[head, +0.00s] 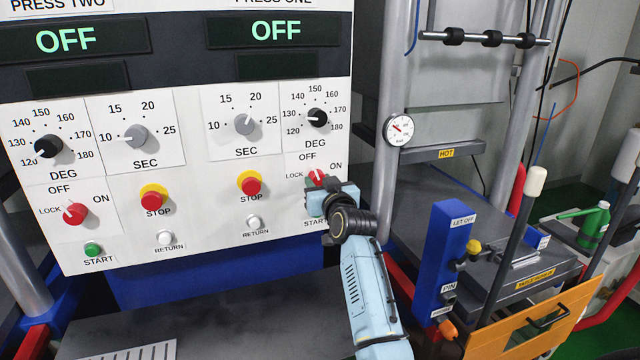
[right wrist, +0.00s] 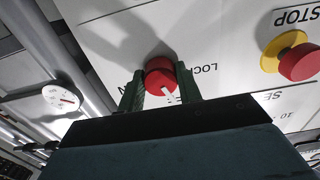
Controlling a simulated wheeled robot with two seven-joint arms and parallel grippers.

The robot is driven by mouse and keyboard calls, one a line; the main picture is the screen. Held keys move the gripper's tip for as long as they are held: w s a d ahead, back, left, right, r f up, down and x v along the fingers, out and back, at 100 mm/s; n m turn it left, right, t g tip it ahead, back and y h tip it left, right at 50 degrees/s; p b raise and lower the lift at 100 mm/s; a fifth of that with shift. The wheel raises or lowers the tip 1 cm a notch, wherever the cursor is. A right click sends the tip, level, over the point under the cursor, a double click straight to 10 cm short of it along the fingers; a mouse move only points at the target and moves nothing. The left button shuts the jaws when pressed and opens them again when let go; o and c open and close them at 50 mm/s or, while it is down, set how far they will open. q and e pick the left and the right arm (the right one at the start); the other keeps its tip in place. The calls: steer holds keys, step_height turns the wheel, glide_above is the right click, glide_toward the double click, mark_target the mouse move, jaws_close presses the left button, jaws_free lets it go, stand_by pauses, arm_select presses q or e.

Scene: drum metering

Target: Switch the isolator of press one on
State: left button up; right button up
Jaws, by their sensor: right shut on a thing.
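The isolator of press one is a red knob (head: 318,177) at the lower right of the white panel, among the labels LOCK, OFF and ON. In the right wrist view the same red knob (right wrist: 158,76) sits between two green fingers, and its white pointer aims towards OFF. My right gripper (head: 325,193) is shut on this knob, one finger on each side; it also shows in the right wrist view (right wrist: 160,84). The press one display (head: 275,31) reads OFF. The gripper hides part of the knob and its plate. My left gripper is out of view.
Left of the knob are a red STOP button (head: 250,185) on yellow and a white RETURN button (head: 253,222). A black DEG dial (head: 317,117) is just above. A post with a pressure gauge (head: 399,130) stands to the right. The press two isolator (head: 75,213) is far left.

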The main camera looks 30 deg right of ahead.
steer(key=shift+c, duration=0.5)
steer(key=m+p, duration=0.3)
steer(key=shift+r+m, duration=0.1)
steer(key=shift+m, duration=0.2)
steer(key=m+p, duration=0.3)
steer(key=m, duration=0.1)
steer(key=shift+a+m, duration=0.1)
steer(key=shift+m, duration=0.2)
steer(key=m+p, duration=0.2)
steer(key=m, duration=0.2)
steer(key=shift+m, duration=0.3)
steer(key=m+p, duration=0.2)
steer(key=m, duration=0.2)
steer(key=shift+m, duration=0.7)
steer(key=o, duration=1)
